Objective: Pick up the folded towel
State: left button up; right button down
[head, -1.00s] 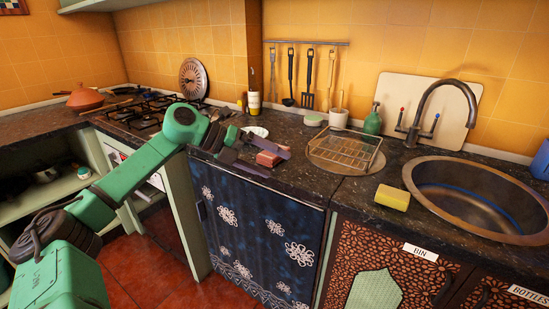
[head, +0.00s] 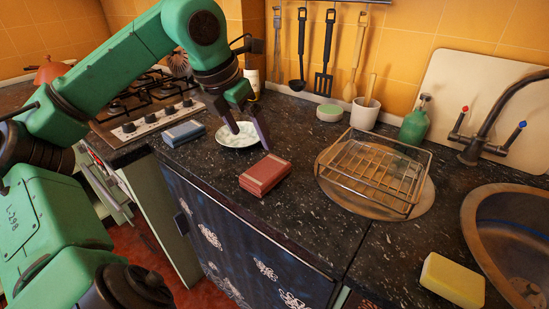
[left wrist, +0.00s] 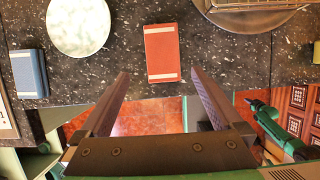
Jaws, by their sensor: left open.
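A red folded towel (head: 265,175) with pale bands lies flat on the dark speckled counter near its front edge. It also shows in the left wrist view (left wrist: 162,53), just beyond the fingertips and between their lines. A similar blue folded piece (head: 184,133) lies to its left, near the hob. My left gripper (head: 250,138) is open and empty, pointing down above the counter just behind and left of the red towel. In the left wrist view, its two fingers (left wrist: 160,74) are spread wider than the towel. Part of a green arm (left wrist: 280,130), seemingly my right one, shows there at the right.
A pale plate (head: 238,135) lies behind the left gripper. A wire rack (head: 375,178) on a round board stands right of the towel. A yellow sponge (head: 452,280) lies by the sink (head: 480,215). The counter around the red towel is clear.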

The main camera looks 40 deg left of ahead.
pick_arm(q)
send_near(266, 169)
jog(key=f, duration=0.3)
jog(key=shift+w+d, duration=0.15)
jog(key=shift+d, duration=0.05)
jog(key=p+x, duration=0.2)
jog(key=x, duration=0.1)
jog(key=p+x, duration=0.2)
jog(key=x, duration=0.1)
jog(key=shift+w+a, duration=0.15)
jog(key=shift+w, duration=0.3)
jog(key=shift+f, duration=0.25)
jog(key=shift+w+a, duration=0.1)
jog(key=c, duration=1.1)
pick_arm(e)
jog(key=r, duration=0.1)
jog(key=s+r, duration=0.1)
jog(key=r, duration=0.1)
jog(key=shift+s+d+r, duration=0.3)
jog(key=shift+s, duration=0.05)
